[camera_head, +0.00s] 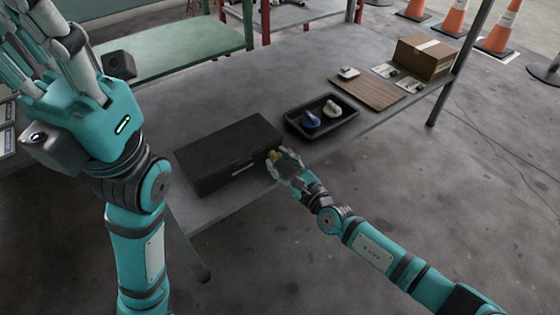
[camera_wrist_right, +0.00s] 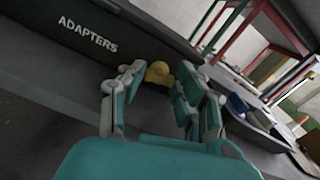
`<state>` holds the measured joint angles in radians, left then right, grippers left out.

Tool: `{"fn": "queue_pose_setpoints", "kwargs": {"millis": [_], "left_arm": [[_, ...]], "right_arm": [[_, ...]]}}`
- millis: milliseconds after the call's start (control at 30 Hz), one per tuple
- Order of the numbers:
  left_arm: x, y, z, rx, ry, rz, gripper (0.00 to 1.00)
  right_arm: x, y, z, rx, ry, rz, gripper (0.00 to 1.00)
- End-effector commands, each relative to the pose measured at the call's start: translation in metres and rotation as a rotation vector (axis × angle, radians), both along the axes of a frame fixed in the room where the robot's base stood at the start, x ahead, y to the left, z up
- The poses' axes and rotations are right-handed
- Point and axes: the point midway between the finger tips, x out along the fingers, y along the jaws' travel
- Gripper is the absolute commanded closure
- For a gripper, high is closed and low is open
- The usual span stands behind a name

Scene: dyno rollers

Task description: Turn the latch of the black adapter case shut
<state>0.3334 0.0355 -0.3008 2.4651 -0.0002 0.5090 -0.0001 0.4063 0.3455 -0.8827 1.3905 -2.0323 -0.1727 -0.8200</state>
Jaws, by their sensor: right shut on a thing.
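The black adapter case (camera_head: 225,145) lies closed on the grey table in the head view. Its front, lettered ADAPTERS (camera_wrist_right: 88,34), fills the upper left of the right wrist view.
A black tray (camera_head: 345,122) with a blue and a pale item stands right of the case. Beyond are a brown board (camera_head: 368,92) and a cardboard box (camera_head: 424,57). A green table (camera_head: 170,48) stands behind. The table's front edge runs close to the case.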

Motion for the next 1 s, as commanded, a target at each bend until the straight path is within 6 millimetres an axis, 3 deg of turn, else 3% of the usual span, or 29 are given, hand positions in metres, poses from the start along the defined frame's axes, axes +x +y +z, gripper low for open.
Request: {"fn": "queue_pose_setpoints", "kwargs": {"millis": [100,267,600,967,1000], "left_arm": [[-0.0001,0.0,-0.0001,0.0,0.0,0.0,1.0],[-0.0003,0.0002,0.0011,-0.001,-0.002,0.0,1.0],[0.0042,0.0011,-0.0011,-0.005,0.022,-0.002,1.0],[0.0079,0.0007,-0.0059,-0.003,0.037,-0.001,1.0],[0.008,0.0008,-0.0059,-0.003,0.037,-0.001,1.0]], "right_arm": [[-0.0001,-0.0002,-0.0002,0.0,0.0,0.0,0.99],[-0.0002,0.0,0.0002,-0.044,-0.031,0.0,0.99],[-0.0011,0.0014,-0.0004,-0.366,-0.265,0.0,0.99],[-0.0014,0.0015,-0.0018,-0.403,-0.292,0.001,0.99],[-0.0014,0.0015,-0.0018,-0.403,-0.292,0.001,0.65]]}}
